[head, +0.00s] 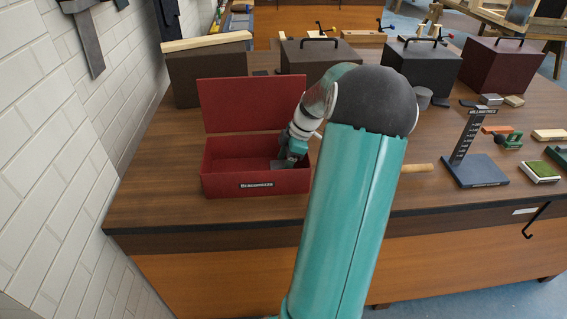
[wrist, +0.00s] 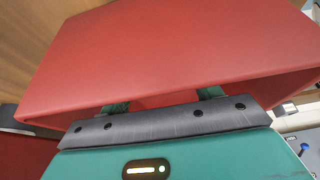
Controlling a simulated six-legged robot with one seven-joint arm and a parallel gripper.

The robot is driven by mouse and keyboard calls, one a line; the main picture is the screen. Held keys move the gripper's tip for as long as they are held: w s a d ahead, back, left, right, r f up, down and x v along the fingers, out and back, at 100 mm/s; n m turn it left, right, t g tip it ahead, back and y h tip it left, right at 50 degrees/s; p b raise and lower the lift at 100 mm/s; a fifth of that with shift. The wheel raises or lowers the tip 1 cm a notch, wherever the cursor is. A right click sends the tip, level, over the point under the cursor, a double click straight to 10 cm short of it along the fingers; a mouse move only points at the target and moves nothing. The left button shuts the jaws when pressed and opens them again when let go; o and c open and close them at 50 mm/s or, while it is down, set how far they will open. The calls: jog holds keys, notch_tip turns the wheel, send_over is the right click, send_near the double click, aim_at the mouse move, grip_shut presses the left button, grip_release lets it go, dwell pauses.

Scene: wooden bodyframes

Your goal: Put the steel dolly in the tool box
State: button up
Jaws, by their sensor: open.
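The red tool box (head: 225,186) stands on the workbench with its lid (head: 238,104) raised at the back. My gripper (head: 287,160) reaches into the right part of the box. A small grey piece (head: 281,165) shows low in the box at the gripper. I cannot tell whether it is the steel dolly or part of my gripper. No steel dolly can be made out for certain elsewhere.
Dark cases (head: 422,68) line the bench's back. A stand with an upright ruler (head: 476,170) and small tools are on the right. A wooden handle (head: 417,168) shows beside my arm, which hides the middle of the bench. A white wall (head: 50,160) borders the left.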

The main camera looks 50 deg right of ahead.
jog(key=v, duration=1.1)
jog(key=w+a+r+m+g+h, duration=0.1)
jog(key=w+a+r+m, duration=0.15)
jog(key=a, duration=0.95)
jog(key=w+a+r+m+h, duration=0.1)
jog(key=w+a+r+h, duration=0.2)
jog(key=a, duration=0.8)
jog(key=s+a+m+t, duration=0.1)
jog(key=s+a, duration=0.2)
jog(key=a, duration=0.4)
jog(key=s+a+m+t, duration=0.1)
jog(key=s+a+m, duration=0.1)
jog(key=a, duration=0.5)
jog(key=s+a+m+t+y, duration=0.1)
jog(key=s+a, duration=0.3)
jog(key=a, duration=0.3)
jog(key=shift+s+a+m, duration=0.2)
jog(key=shift+s+m, duration=0.1)
jog(key=shift+m, duration=0.05)
jog(key=shift+f, duration=0.15)
jog(key=c, duration=0.6)
